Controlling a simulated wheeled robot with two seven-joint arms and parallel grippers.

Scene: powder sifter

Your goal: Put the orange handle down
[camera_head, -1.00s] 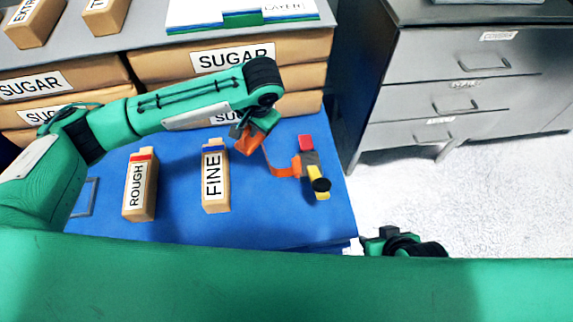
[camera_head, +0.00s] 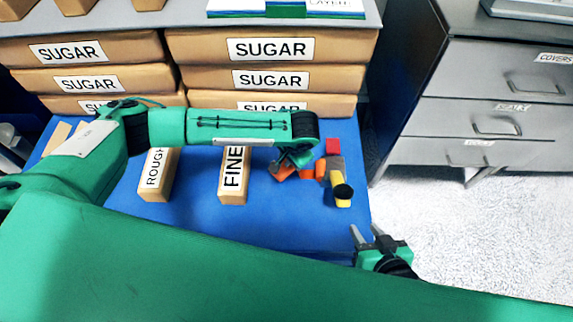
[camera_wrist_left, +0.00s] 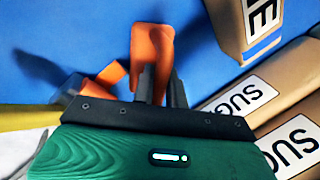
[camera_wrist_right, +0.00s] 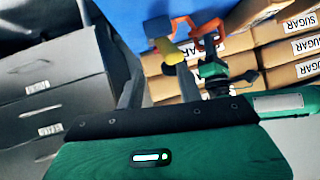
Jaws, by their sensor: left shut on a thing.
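The orange handle (camera_head: 283,172) is at the tip of my left gripper (camera_head: 292,164), low over the right part of the blue table surface (camera_head: 280,220). It bends across to a grey piece (camera_head: 336,163) with a red block (camera_head: 332,146) and a yellow part (camera_head: 341,198) with a black end. In the left wrist view the fingers of my left gripper (camera_wrist_left: 160,82) are close together on the orange handle (camera_wrist_left: 151,45). I cannot tell whether the handle touches the table. My right gripper (camera_head: 368,238) is open and empty, right of the table's front corner.
Cartons labelled FINE (camera_head: 234,180) and ROUGH (camera_head: 158,175) stand left of the handle. Stacked SUGAR packages (camera_head: 268,78) line the back. A grey drawer cabinet (camera_head: 490,120) stands to the right. The table front right of FINE is clear.

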